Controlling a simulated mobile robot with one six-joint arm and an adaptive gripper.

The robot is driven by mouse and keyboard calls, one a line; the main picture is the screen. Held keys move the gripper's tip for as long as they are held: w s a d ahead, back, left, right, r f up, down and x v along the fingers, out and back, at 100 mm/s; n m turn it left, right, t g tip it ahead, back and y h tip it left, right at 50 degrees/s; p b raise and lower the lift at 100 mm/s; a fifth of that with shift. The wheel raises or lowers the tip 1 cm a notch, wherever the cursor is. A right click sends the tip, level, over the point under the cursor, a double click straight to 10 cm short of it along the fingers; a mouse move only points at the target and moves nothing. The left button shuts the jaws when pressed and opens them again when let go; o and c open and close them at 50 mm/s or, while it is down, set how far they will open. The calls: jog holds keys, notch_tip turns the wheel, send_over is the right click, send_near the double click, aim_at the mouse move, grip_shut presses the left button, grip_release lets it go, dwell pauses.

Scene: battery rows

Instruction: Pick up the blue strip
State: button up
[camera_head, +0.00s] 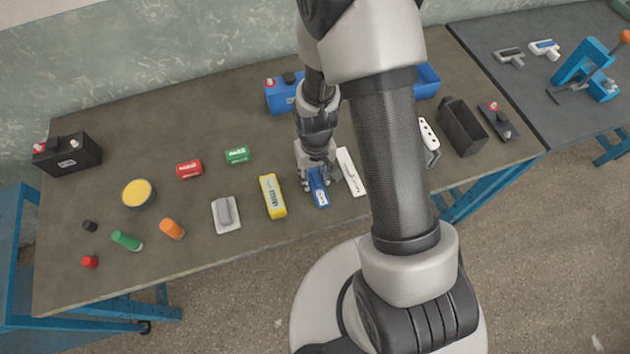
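The blue strip (319,189) is a small blue block with a white label, near the front edge of the table. My gripper (314,176) is right at its far end, pointing down. The fingers overlap the strip's far end in this view. The fingertips are small and partly hidden, so I cannot tell whether they are closed on the strip or open around it. The strip appears to be on or very near the table top.
A yellow strip (272,196) lies left of the blue strip, and a white strip (351,173) lies close on its right. A grey block on a white plate (226,212) is further left. A blue battery (282,96) stands behind. My arm hides part of the table's right side.

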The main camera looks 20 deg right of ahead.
jog(key=shift+r, duration=0.1)
jog(key=shift+c, duration=0.4)
grip_shut()
